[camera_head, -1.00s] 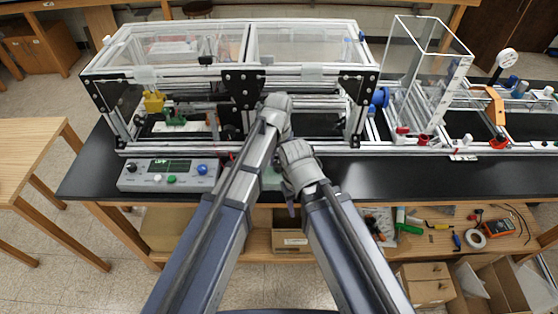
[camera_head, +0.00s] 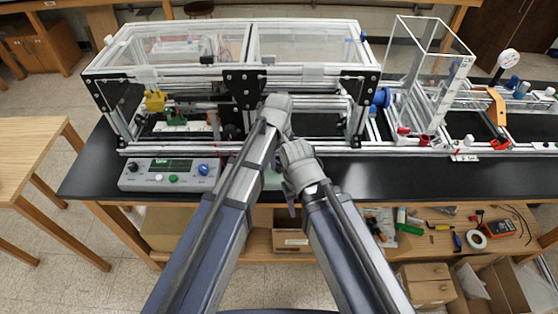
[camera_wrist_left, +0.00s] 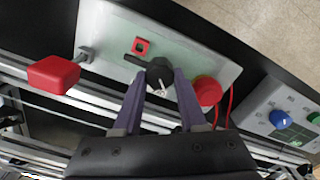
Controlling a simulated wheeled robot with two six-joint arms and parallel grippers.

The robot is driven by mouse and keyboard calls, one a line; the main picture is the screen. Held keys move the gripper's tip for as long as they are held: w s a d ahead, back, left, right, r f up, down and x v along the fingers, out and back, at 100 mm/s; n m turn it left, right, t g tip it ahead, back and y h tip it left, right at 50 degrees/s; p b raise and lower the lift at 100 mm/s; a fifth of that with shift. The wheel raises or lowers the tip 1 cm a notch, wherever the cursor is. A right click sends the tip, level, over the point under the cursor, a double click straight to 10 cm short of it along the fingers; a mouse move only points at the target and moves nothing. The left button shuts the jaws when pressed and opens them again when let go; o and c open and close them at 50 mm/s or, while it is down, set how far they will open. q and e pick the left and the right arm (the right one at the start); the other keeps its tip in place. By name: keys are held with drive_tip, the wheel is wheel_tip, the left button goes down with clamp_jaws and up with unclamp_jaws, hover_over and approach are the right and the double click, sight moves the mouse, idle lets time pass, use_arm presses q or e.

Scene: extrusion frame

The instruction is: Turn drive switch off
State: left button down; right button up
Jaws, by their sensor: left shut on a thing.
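The black drive switch knob (camera_wrist_left: 159,72) sits on a pale grey-green panel (camera_wrist_left: 108,40) in the left wrist view. My left gripper (camera_wrist_left: 160,84) has its two purple fingers shut on this knob, one on each side. A black lever-like part extends from the knob to the left. A small red square (camera_wrist_left: 141,46) and a round red button (camera_wrist_left: 208,91) are on the same panel. In the head view my left forearm hides the switch and most of the panel. My right gripper (camera_head: 293,202) hangs beside my right wrist, mostly hidden; its opening cannot be made out.
A grey control box (camera_head: 169,174) with a blue knob and green display stands beside the panel. A red block (camera_wrist_left: 53,75) on a metal stem projects at the panel's other side.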

sight(279, 163)
use_arm(q)
drive_tip(key=shift+s, duration=0.1)
idle(0.4)
drive_tip(key=shift+c, duration=2.3)
unclamp_jaws()
drive_tip(key=shift+r, duration=0.1)
wheel_tip(279, 163, up, 8)
drive_tip(key=p, duration=0.8)
drive_tip(key=shift+f, duration=0.2)
drive_tip(key=s+a+m, duration=0.3)
drive_tip(key=s+a, duration=0.3)
drive_tip(key=a, duration=0.2)
drive_tip(key=s+a+m, duration=0.3)
drive_tip(key=s+a, duration=0.2)
drive_tip(key=a, duration=0.4)
drive_tip(key=s+d+f+m+b, duration=0.2)
drive_tip(key=s+d+f+b, duration=0.1)
drive_tip(key=d, duration=0.2)
drive_tip(key=s+d+f+m+y+b, duration=0.1)
drive_tip(key=s+d+f+b, duration=0.2)
drive_tip(key=d, duration=0.3)
drive_tip(key=shift+f+m+b, duration=0.4)
drive_tip(key=shift+f+b, duration=0.2)
drive_tip(key=shift+b, duration=0.15)
